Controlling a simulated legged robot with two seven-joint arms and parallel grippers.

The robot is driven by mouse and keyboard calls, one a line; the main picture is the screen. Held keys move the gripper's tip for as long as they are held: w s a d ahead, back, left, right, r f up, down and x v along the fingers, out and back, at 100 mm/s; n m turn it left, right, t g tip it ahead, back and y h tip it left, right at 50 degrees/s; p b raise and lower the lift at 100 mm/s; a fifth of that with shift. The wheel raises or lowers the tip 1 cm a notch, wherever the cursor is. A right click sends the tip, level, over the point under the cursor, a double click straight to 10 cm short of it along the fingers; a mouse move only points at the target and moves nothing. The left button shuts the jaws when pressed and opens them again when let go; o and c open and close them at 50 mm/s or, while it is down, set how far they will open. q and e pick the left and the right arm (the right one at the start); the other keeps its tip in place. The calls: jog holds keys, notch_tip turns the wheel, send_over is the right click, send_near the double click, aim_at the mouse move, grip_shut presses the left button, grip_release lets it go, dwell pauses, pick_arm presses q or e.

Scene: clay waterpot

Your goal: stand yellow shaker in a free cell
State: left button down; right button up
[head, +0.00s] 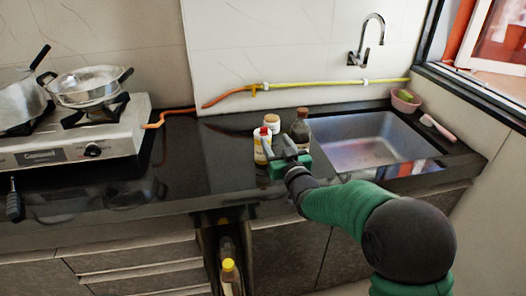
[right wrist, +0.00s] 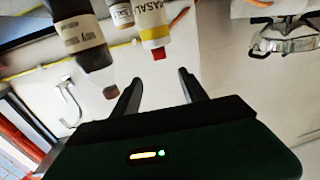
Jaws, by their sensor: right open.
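The yellow shaker (head: 262,147), a small yellow-and-white container with a red cap, stands upright on the black counter left of the sink. It also shows in the right wrist view (right wrist: 153,25), upside down in that picture, with its red cap towards the fingers. My right gripper (head: 279,147) is open beside the shaker in the head view. In the right wrist view the space between its fingers (right wrist: 160,82) is empty. My left gripper is not in view. I cannot make out any cells clearly; a dark opening below the counter holds bottles, including a yellow-capped one (head: 229,278).
A white jar (head: 271,121) and a dark brown bottle (head: 300,128) stand close behind the shaker. The steel sink (head: 365,140) is to the right. A stove (head: 75,140) with pans is at the left. The counter between stove and shaker is clear.

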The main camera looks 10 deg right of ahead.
aim_at(264, 129)
jog(key=w, duration=0.2)
jog(key=w+f, duration=0.1)
jog(key=w, duration=0.1)
jog(key=w+a, duration=0.1)
jog(key=w, duration=0.2)
jog(key=shift+f, duration=0.2)
jog(key=shift+w+a, duration=0.15)
jog(key=shift+w, duration=0.25)
jog(key=shift+w+a+r+b, duration=0.15)
jog(key=shift+w+b, duration=0.15)
jog(key=w, duration=0.3)
jog(key=shift+w, duration=0.6)
jog(key=shift+s+r, duration=0.15)
jog(key=shift+c, duration=1.2)
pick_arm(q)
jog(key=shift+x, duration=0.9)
pick_arm(e)
grip_shut()
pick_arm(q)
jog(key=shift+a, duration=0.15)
